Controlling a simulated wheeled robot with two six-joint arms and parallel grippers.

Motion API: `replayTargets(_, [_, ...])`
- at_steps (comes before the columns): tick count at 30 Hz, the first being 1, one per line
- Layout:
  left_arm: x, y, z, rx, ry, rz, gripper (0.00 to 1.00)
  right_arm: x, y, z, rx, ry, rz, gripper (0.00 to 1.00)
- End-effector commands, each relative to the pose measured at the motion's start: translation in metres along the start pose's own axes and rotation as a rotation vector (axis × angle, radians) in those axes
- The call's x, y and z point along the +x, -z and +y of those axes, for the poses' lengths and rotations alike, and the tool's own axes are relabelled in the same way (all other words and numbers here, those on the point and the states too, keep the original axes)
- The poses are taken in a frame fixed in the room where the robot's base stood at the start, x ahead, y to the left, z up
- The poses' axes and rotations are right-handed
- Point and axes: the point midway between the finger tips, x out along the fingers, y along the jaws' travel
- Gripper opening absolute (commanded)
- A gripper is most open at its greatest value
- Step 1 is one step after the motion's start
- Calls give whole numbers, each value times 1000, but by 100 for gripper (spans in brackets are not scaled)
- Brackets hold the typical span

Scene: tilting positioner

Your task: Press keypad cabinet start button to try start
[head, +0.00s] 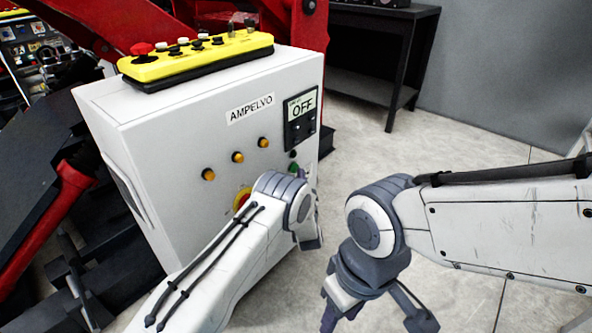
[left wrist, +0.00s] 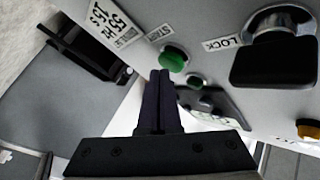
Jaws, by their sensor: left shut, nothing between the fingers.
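The white keypad cabinet (head: 225,135) has an AMPELVO label and a display (head: 301,108) reading OFF. A green button (head: 294,168) shows low on its right side, partly behind my left arm. In the left wrist view the green button (left wrist: 174,58) is next to a START label (left wrist: 159,33). My left gripper (left wrist: 160,73) is shut and empty. Its fingertips appear close beside the button, just left of and below it in that view; I cannot tell whether they touch. The left fingers are hidden in the head view. My right gripper (head: 372,312) is at the bottom edge, its fingers unclear.
A LOCK label (left wrist: 221,44) and a black handle (left wrist: 272,62) are to the right of the button. A yellow control box (head: 196,60) lies on the cabinet.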

Motion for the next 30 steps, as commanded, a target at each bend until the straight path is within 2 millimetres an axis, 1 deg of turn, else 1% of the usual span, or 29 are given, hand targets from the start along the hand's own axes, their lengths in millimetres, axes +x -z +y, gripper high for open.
replayTargets(30, [7,-4,-5,-1,0,1,0,3,0,0,0,0,0,46])
